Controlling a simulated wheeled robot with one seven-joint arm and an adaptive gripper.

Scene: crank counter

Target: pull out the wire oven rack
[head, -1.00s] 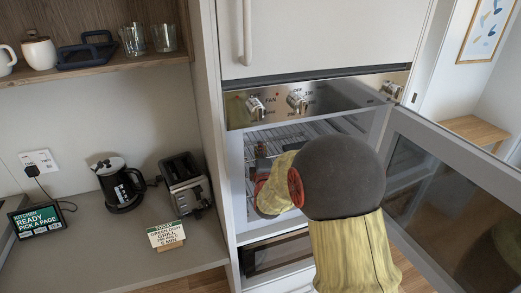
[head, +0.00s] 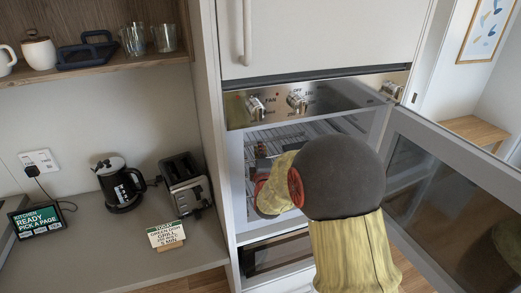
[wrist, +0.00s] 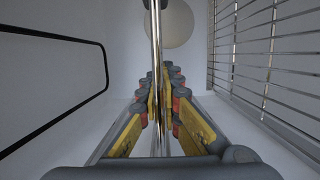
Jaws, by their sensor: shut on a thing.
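The wire oven rack (head: 318,128) is inside the open oven, its thin bars showing behind and beside my arm. In the wrist view the rack's wires (wrist: 240,50) run along the right side, and its shiny front bar (wrist: 155,50) passes between my fingers. My gripper (wrist: 158,92) is shut on that bar, with a finger pad on each side. In the head view my gripper (head: 262,152) is at the left part of the oven opening, partly hidden by my own wrist. My arm hides much of the rack's front.
The oven door (head: 455,170) stands open at the right, close to my arm. Control knobs (head: 297,101) sit just above the opening. A counter (head: 110,255) with a kettle (head: 120,186), a toaster (head: 187,186) and a sign (head: 166,235) is at the left.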

